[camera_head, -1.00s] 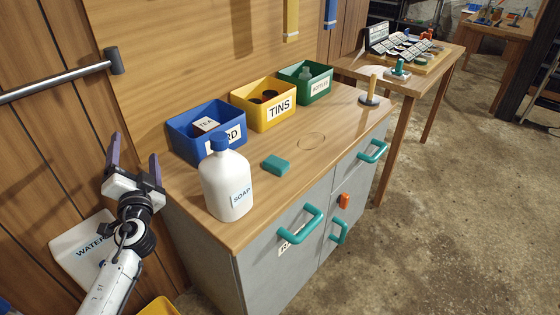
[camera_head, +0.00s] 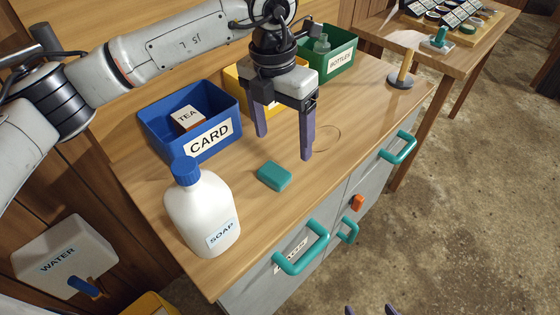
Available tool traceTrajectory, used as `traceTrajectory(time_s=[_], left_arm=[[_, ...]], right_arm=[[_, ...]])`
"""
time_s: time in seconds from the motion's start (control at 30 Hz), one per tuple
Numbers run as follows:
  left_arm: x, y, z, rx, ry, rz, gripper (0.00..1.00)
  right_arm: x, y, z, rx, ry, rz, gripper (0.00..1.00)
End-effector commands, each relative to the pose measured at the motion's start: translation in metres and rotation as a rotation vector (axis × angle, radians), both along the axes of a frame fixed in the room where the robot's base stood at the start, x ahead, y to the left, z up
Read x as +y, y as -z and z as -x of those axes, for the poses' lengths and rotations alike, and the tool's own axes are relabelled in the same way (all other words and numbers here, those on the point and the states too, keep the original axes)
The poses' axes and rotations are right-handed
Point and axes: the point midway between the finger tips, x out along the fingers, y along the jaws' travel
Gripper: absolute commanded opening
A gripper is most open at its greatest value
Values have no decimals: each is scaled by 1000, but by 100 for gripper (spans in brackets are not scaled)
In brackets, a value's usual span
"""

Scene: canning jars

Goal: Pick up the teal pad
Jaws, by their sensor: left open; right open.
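The teal pad (camera_head: 274,176) is a small flat block lying on the wooden counter top (camera_head: 345,110), just right of the white soap bottle (camera_head: 203,215). My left gripper (camera_head: 284,146) points down with its two purple fingers spread. It is empty, and in the picture its fingertips lie just above and to the right of the pad. The pad shows whole, with nothing covering it. Only the purple fingertips of my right gripper (camera_head: 370,310) show at the bottom edge, apart and with nothing seen between them.
A post on a round base (camera_head: 400,80) stands at the counter's far right. Teal handles (camera_head: 303,252) stick out in front.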

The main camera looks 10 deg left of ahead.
Motion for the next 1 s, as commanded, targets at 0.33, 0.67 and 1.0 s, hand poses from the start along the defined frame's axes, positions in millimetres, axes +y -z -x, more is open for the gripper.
traceTrajectory(time_s=[0.33,0.67,1.0], left_arm=[[18,33,5,13,15,-86,77],[17,74,6,14,13,-84,77],[17,104,5,10,15,-81,77]], right_arm=[[3,-2,1,0,2,-11,67],[1,-6,1,3,5,-10,67],[0,-7,2,2,7,-10,67]])
